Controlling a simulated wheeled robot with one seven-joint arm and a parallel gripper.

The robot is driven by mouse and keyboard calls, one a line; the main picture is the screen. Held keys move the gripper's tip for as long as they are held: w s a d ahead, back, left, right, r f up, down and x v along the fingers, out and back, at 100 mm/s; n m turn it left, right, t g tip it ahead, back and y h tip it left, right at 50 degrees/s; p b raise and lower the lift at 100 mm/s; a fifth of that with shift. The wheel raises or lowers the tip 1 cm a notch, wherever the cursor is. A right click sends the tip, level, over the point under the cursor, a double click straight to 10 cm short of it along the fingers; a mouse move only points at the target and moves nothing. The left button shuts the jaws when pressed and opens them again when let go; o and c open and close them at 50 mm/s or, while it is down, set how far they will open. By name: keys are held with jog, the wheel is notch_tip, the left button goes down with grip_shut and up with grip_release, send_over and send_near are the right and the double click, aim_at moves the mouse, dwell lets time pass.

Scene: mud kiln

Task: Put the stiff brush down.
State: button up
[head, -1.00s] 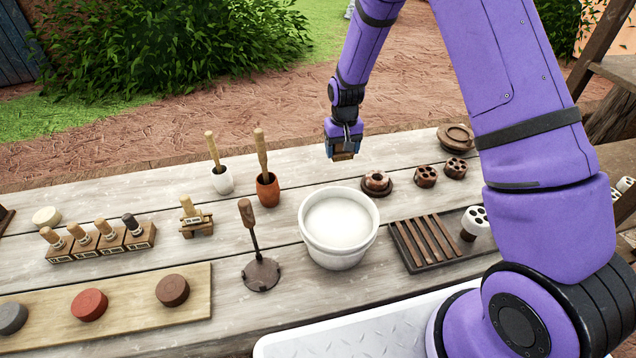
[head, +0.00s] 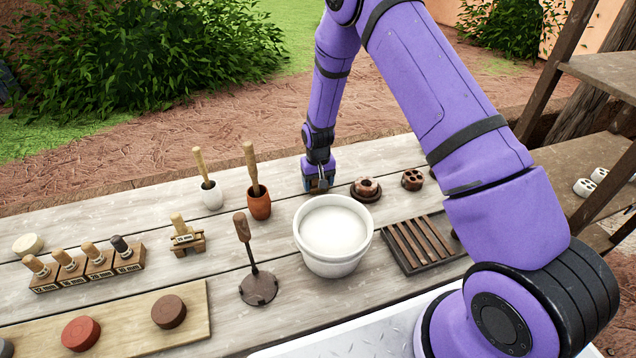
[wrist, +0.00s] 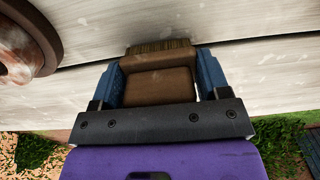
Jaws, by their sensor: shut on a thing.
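My gripper (head: 319,183) is behind the white bucket, low over the far part of the plank table (head: 110,215). In the wrist view my gripper (wrist: 160,88) is shut on the stiff brush (wrist: 158,82), a brown block with short bristles along its far edge. The bristles point toward the pale planks. I cannot tell whether they touch the wood. In the head view the brush is mostly hidden by the fingers.
The white bucket (head: 333,262) stands just in front of my gripper. A brown ring on a dish (head: 367,188) is close on its right. The orange pot with a wooden handle (head: 259,205) stands to its left. A slatted rack (head: 418,243) lies to the right.

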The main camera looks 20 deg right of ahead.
jog(key=shift+f, duration=0.2)
jog(key=o, duration=1)
jog(key=shift+c, duration=0.2)
jog(key=shift+r, duration=0.1)
notch_tip(320, 180, up, 12)
jog(key=shift+r, duration=0.1)
